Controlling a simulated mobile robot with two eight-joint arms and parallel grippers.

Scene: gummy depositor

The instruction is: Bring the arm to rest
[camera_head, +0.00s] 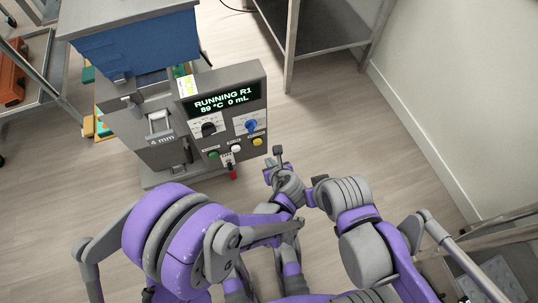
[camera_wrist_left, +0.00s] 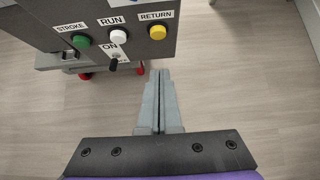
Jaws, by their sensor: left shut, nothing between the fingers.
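My left gripper (camera_head: 278,154) is just right of the depositor's control panel (camera_head: 259,89) in the head view. In the left wrist view its fingers (camera_wrist_left: 160,78) are together with nothing between them. They point at bare floor just below the panel's lower edge and appear apart from it. The panel carries a green STROKE button (camera_wrist_left: 82,41), a white RUN button (camera_wrist_left: 118,36), a yellow RETURN button (camera_wrist_left: 157,32) and an ON toggle (camera_wrist_left: 114,63). The display (camera_head: 223,99) reads RUNNING R1, 89 °C 0 mL. My right arm shows in the head view, but its gripper cannot be made out.
The depositor's blue hopper (camera_head: 135,50) rises behind the panel. A grey metal table (camera_head: 289,45) stands at the back, and a rack (camera_head: 45,75) with an orange item (camera_head: 11,72) stands at the left. The floor right of the panel is clear up to the wall.

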